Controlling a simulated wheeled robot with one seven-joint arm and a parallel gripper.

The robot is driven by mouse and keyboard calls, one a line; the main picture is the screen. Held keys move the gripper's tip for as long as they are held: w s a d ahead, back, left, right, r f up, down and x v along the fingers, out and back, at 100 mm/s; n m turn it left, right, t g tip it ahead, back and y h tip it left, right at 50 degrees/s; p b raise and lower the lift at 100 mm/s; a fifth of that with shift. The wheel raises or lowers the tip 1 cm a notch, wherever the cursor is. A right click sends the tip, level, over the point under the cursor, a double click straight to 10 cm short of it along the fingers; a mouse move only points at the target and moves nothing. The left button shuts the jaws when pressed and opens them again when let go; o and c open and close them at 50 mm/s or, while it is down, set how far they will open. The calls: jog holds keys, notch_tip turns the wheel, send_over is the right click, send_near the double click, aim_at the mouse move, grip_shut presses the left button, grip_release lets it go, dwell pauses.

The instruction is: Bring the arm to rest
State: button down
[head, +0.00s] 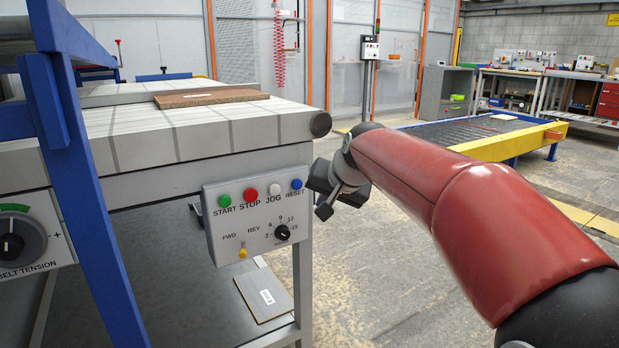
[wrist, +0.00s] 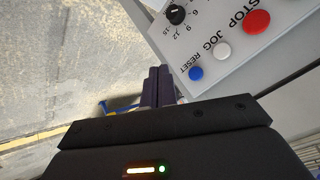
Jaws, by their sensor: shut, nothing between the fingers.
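My red arm reaches in from the right in the head view. My gripper (head: 325,210) is just right of the control panel (head: 228,250), close to the panel's right edge. In the wrist view the two dark fingers of my gripper (wrist: 158,72) are together with nothing between them. There the panel (wrist: 205,50) lies to the upper right, with the blue RESET button (wrist: 196,73) nearest to the fingers. The fingers look apart from the panel, though the exact gap cannot be told.
The conveyor table (head: 180,138) carries a brown board (head: 210,98). Another board (head: 264,292) lies on the lower shelf. A blue frame post (head: 85,190) rises at the left. A second conveyor with a yellow side rail (head: 510,141) stands at the back right. The floor (head: 400,290) between is clear.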

jog(key=s+d+h+p, duration=0.1)
jog(key=s+d+p, duration=0.1)
jog(key=s+d, duration=0.5)
jog(key=s+d+h+p, duration=0.2)
jog(key=s+d, duration=0.1)
jog(key=s, duration=0.8)
jog(key=s+d+f+g+p, duration=0.1)
jog(key=s+d+f, duration=0.1)
jog(key=s, duration=0.5)
jog(key=s+d+f+n+g+h+p, duration=0.1)
jog(key=s+d+f, duration=0.2)
jog(key=s+f, duration=0.2)
jog(key=shift+s+d+f+n, duration=0.15)
jog(key=shift+s+d+n, duration=0.2)
jog(key=shift+s, duration=0.6)
